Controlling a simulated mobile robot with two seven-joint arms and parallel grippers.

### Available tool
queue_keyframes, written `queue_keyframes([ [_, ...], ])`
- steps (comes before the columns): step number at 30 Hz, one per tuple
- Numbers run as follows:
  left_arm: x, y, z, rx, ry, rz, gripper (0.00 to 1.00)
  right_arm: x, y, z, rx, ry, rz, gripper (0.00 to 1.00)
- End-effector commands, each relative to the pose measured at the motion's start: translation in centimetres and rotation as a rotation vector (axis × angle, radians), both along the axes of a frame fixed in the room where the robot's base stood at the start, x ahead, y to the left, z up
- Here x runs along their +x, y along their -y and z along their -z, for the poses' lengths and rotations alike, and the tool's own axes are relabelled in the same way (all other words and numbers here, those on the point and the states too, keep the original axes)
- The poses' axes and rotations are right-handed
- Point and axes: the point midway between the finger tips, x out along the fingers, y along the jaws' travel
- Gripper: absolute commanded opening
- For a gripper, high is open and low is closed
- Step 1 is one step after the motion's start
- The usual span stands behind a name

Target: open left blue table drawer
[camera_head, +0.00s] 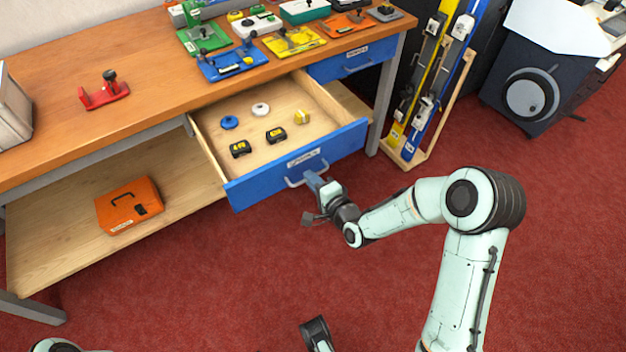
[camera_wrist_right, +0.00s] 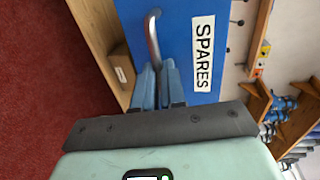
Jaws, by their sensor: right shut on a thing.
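The left blue drawer (camera_head: 250,185) stands pulled out from under the wooden bench, its front away from the bench frame. Its front, labelled SPARES, also shows in the right wrist view (camera_wrist_right: 182,40). My right gripper (camera_head: 316,183) is at the drawer's silver handle (camera_head: 293,182). In the right wrist view its blue fingers (camera_wrist_right: 158,84) are shut on the handle (camera_wrist_right: 152,38), close to one end. The fingers hide that end. A dark part of mine shows at the bottom middle of the head view; no left fingers can be made out.
The drawer holds a blue disc (camera_head: 229,122), a white disc (camera_head: 261,109), two black-yellow blocks and a yellow piece (camera_head: 303,117). A shut blue drawer (camera_head: 345,64) is at right. An orange case (camera_head: 129,205) lies on the lower shelf. Red carpet in front is clear.

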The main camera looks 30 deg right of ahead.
Motion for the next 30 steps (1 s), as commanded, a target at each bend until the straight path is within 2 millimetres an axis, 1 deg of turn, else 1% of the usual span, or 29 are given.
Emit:
queue_keyframes([
  [10,0.0,0.0,0.0,0.000,-0.001,0.000,0.43,0.0,0.1,-0.1,-0.001,0.002,0.003,0.00],
  [12,0.0,0.0,0.0,0.000,0.000,0.000,0.43,0.0,0.1,-0.1,-0.001,0.002,0.003,0.27],
  [13,0.0,0.0,0.0,0.000,0.000,0.000,0.43,0.0,0.1,-0.1,-0.001,0.002,0.003,0.35],
  [23,0.0,0.0,-0.1,0.000,-0.001,0.000,0.43,-0.2,0.1,-0.1,-0.001,0.001,0.001,0.35],
  [26,-0.2,0.1,-0.3,-0.002,-0.005,0.002,0.43,-0.9,0.1,-0.3,-0.002,0.000,0.001,0.35],
  [29,-0.6,0.3,-0.6,-0.008,-0.016,0.006,0.43,-2.5,0.3,-0.6,-0.003,-0.002,0.002,0.35],
  [30,-0.9,0.4,-0.8,-0.011,-0.022,0.009,0.43,-3.4,0.4,-0.9,-0.003,-0.002,0.004,0.35],
])
